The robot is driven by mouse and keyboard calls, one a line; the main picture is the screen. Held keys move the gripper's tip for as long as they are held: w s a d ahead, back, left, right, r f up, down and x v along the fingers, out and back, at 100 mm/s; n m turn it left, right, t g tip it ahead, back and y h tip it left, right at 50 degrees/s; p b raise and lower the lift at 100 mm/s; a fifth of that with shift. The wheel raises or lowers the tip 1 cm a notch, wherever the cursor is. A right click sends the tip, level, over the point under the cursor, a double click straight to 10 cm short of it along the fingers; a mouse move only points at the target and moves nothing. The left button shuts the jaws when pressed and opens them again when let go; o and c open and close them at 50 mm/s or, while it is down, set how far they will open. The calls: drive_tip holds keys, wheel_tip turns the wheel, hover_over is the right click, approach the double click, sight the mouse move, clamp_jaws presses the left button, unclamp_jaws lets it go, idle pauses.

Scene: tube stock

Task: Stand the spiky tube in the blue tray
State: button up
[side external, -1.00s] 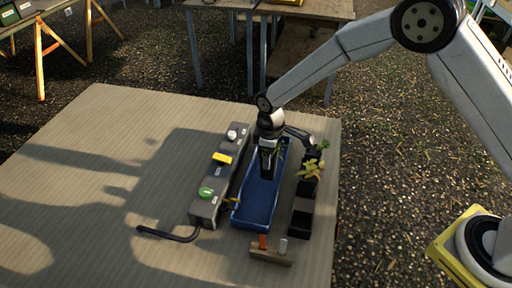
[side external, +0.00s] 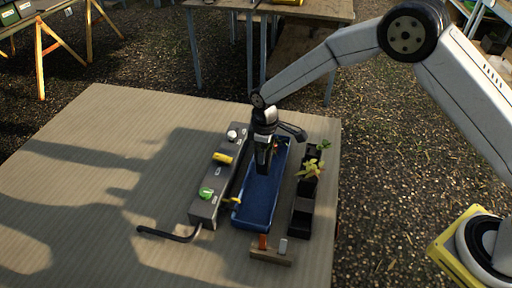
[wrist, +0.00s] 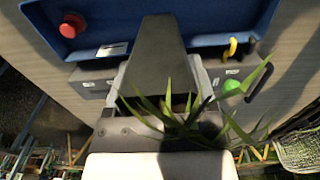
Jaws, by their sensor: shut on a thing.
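The blue tray (side external: 259,203) lies long and open on the wooden board; its wall crosses the top of the wrist view (wrist: 190,41). My gripper (side external: 263,160) is over the tray's far half, pointing down. In the wrist view my gripper (wrist: 158,88) is shut on a dark tapered tube (wrist: 153,52) with long thin green leaves, the spiky tube. The leaves spread toward the camera and the tube's body runs down toward the tray. In the side view the tube looks roughly upright. I cannot tell whether its base touches the tray floor.
A grey box (side external: 203,209) with white, yellow and green knobs stands along the tray's left side. A black holder (side external: 301,222) with leafy plants (side external: 309,169) stands at the right. A small wooden block (side external: 270,257) is in front. The board's left side is clear.

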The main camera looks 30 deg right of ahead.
drive_tip(key=shift+f, duration=2.85)
drive_tip(key=shift+f, duration=0.5)
drive_tip(key=o, duration=1.3)
drive_tip(key=shift+r, duration=3.9)
